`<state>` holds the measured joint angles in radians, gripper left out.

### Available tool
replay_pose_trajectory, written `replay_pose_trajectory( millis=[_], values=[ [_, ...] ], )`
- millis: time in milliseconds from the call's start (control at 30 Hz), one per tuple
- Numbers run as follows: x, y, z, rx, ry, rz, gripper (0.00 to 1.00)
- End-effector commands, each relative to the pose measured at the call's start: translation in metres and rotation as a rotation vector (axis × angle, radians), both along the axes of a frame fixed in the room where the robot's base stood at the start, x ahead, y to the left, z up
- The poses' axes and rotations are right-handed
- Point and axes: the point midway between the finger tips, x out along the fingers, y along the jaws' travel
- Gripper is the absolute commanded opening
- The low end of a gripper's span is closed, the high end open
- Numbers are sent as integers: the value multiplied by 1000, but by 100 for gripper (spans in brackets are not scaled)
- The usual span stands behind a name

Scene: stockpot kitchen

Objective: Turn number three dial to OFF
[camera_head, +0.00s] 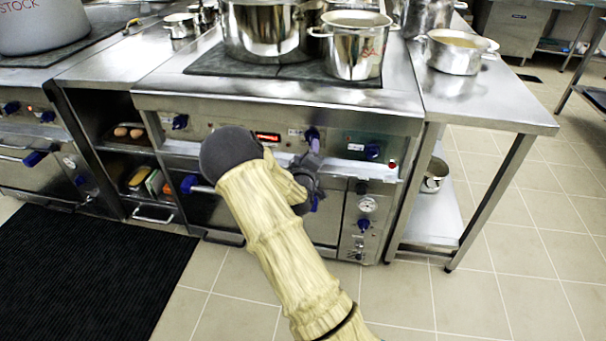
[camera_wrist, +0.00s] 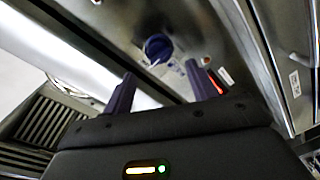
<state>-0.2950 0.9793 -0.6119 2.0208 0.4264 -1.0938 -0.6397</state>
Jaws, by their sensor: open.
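A blue dial (camera_wrist: 158,48) on the metal front panel is in the wrist view, ahead of my gripper (camera_wrist: 160,69). The two dark purple fingers are apart, one on each side below the dial, with a gap to it. In the head view my gripper (camera_head: 313,150) is at the stove's front panel, by the blue middle dial (camera_head: 312,134), which it partly covers. Other blue dials sit at the left (camera_head: 180,121) and right (camera_head: 371,151) of the panel. I cannot read the dial numbers or the OFF mark.
A red-lit display (camera_head: 267,137) is left of the middle dial. A large pot (camera_head: 270,35) and a smaller pot (camera_head: 355,50) stand on the cooktop. The oven handle (camera_head: 200,188) sticks out below. A steel side table (camera_head: 490,100) stands at the right.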

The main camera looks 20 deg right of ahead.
Motion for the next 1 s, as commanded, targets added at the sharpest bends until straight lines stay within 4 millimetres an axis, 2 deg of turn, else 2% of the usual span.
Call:
replay_pose_trajectory(
  millis=[500,700,1000],
  values=[
    [-82,50,4,0,4,1,58],
    [-95,57,5,0,2,1,58],
    [-95,57,4,0,2,1,58]
  ],
)
